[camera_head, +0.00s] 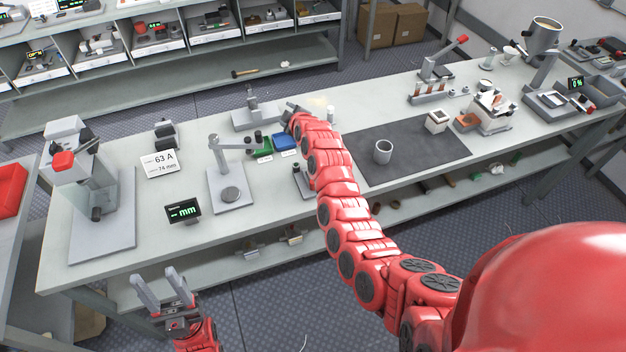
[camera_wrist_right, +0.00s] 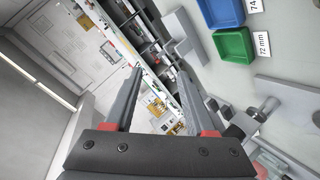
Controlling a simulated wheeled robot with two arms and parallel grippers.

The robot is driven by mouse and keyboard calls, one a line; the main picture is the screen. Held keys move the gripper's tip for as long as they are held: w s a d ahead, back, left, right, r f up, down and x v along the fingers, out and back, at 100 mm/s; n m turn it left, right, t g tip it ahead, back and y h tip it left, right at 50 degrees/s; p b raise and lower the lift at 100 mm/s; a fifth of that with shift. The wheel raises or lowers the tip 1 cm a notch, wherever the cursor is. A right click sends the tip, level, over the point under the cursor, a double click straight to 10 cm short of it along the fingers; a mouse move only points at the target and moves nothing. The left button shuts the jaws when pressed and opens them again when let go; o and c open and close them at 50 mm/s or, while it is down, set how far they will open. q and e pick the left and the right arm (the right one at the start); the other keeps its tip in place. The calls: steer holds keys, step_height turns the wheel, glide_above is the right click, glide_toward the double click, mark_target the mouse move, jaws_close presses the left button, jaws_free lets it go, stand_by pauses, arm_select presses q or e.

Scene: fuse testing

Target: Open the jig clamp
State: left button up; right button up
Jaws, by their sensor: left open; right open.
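A grey fixture with a flat base and a short upright post (camera_head: 254,114) stands at the back edge of the bench. It looks like the jig, but its clamp is too small to read. My right gripper (camera_head: 291,108) is beside its right end in the head view, small and partly hidden by my red arm. In the right wrist view my right gripper (camera_wrist_right: 160,72) has its fingers apart with nothing between them. A grey block (camera_wrist_right: 184,40) shows beyond the fingers. My left gripper (camera_head: 163,288) is open and empty in front of the bench at lower left.
Green (camera_head: 263,149) and blue (camera_head: 285,142) bins lie near the fixture. A grey stand with an arm (camera_head: 229,183) and a display (camera_head: 183,210) are left of them. A cup (camera_head: 383,151) stands on the dark mat (camera_head: 430,150).

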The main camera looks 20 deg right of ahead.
steer(key=s+d+r+n+g+h, duration=0.1)
steer(key=s+r+n+g, duration=0.1)
steer(key=s+n+g, duration=0.6)
steer(key=s+d+r+n+g, duration=0.15)
steer(key=s+n+g, duration=0.3)
steer(key=s, duration=0.45)
steer(key=shift+m+g, duration=0.25)
steer(key=shift+m, duration=0.1)
step_height(320, 180, down, 7)
steer(key=shift+s, duration=0.15)
step_height(320, 180, down, 7)
steer(key=shift+d+f+p, duration=0.1)
steer(key=shift+p, duration=1.05)
steer(key=shift+f, duration=0.95)
jaws_close()
